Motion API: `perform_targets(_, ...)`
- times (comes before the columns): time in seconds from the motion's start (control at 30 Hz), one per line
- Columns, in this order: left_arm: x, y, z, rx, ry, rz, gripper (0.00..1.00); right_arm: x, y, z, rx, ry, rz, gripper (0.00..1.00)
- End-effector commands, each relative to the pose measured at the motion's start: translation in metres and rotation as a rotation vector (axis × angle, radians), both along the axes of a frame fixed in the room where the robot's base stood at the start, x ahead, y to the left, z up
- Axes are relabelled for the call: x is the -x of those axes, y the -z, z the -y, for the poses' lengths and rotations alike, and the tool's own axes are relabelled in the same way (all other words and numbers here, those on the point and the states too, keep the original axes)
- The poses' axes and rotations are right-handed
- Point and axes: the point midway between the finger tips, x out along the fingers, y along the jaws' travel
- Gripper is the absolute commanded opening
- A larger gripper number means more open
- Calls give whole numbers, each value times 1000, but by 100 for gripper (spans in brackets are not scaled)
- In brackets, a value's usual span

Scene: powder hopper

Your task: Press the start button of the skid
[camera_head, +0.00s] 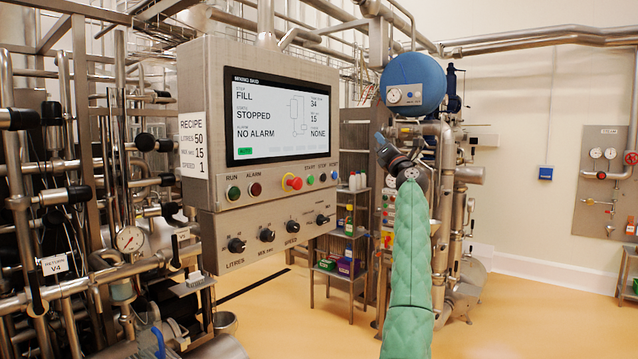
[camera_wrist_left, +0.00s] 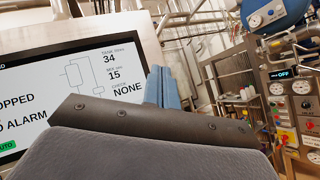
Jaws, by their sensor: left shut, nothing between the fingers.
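The mixing skid's grey control box (camera_head: 220,70) stands centre-left in the head view. Its start button (camera_head: 310,180) is a small green one under the label START, beside a red stop button (camera_head: 323,178) and a blue reset button (camera_head: 334,175). The screen (camera_head: 285,115) reads FILL, STOPPED and NO ALARM. My left gripper (camera_head: 380,137) is shut and empty, in the air to the right of the box and higher in the picture than the start button, apart from it. Its blue fingers (camera_wrist_left: 162,88) show in the left wrist view beside the screen (camera_wrist_left: 75,90); the start button is not visible there. My right gripper is not in view.
A red mushroom button (camera_head: 292,181) sits left of the start button. Knobs (camera_head: 267,235) line the lower panel. Pipes and valves (camera_head: 130,240) crowd the left. A blue vessel (camera_head: 413,82) and a shelf (camera_head: 340,262) stand behind.

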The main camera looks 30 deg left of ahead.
Motion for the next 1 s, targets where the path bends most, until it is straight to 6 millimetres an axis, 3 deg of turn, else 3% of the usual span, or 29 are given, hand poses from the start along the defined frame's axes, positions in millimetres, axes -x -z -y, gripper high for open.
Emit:
perform_targets(0.27, 2, 69, -33, 359, -103, 88, 0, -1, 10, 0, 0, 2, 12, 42)
perform_targets(0.5, 29, 113, -51, 623, -234, 205, 0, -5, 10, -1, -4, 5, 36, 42)
perform_targets(0.73, 51, 135, -55, 749, -331, 305, 0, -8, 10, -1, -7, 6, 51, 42)
perform_targets(1.0, 53, 136, -56, 766, -324, 350, 0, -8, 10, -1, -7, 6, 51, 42)
